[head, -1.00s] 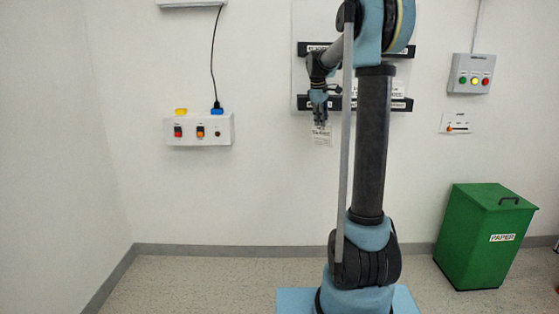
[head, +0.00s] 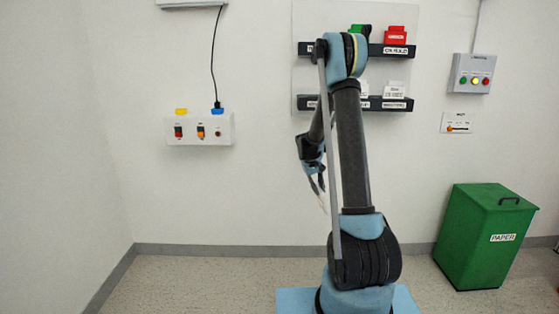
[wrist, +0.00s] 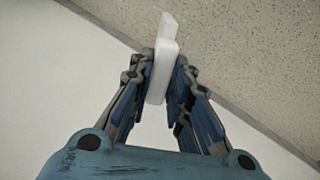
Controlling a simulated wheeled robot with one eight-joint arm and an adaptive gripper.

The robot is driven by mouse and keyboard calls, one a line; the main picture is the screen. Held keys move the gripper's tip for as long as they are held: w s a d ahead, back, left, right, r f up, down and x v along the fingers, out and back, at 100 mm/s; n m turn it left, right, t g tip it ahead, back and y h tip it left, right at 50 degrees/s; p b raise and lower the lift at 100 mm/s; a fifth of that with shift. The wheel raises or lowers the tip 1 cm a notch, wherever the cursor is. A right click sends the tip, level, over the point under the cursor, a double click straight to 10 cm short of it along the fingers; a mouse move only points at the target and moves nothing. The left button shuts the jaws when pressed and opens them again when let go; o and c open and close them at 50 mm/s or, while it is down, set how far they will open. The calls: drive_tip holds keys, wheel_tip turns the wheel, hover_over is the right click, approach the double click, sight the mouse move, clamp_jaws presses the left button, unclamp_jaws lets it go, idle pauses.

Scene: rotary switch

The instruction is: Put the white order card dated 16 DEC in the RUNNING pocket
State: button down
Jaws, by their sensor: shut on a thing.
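My gripper (head: 319,187) is shut on a white card (wrist: 163,62), which sticks out between the fingertips in the wrist view. In the head view the card shows nearly edge-on as a thin pale strip below the fingers; its date cannot be read. The gripper is below and left of the wall board's lower rail (head: 365,104), in front of bare wall. The board has an upper rail (head: 370,52) and a lower rail, with labelled pockets. I cannot make out which label reads RUNNING; my arm hides part of both rails.
A red card (head: 396,35) and a green card (head: 357,30) stand in the upper rail. White cards (head: 393,90) stand in the lower right. A switch box (head: 199,129) is at left, a button box (head: 472,74) and green paper bin (head: 483,240) at right.

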sight(322, 200)
drive_tip(key=s+f+m, duration=0.3)
drive_tip(key=s+f, duration=0.2)
drive_tip(key=f, duration=0.3)
drive_tip(key=shift+d+f+g, duration=0.2)
drive_tip(key=shift+f+g, duration=0.05)
drive_tip(key=shift+g, duration=0.15)
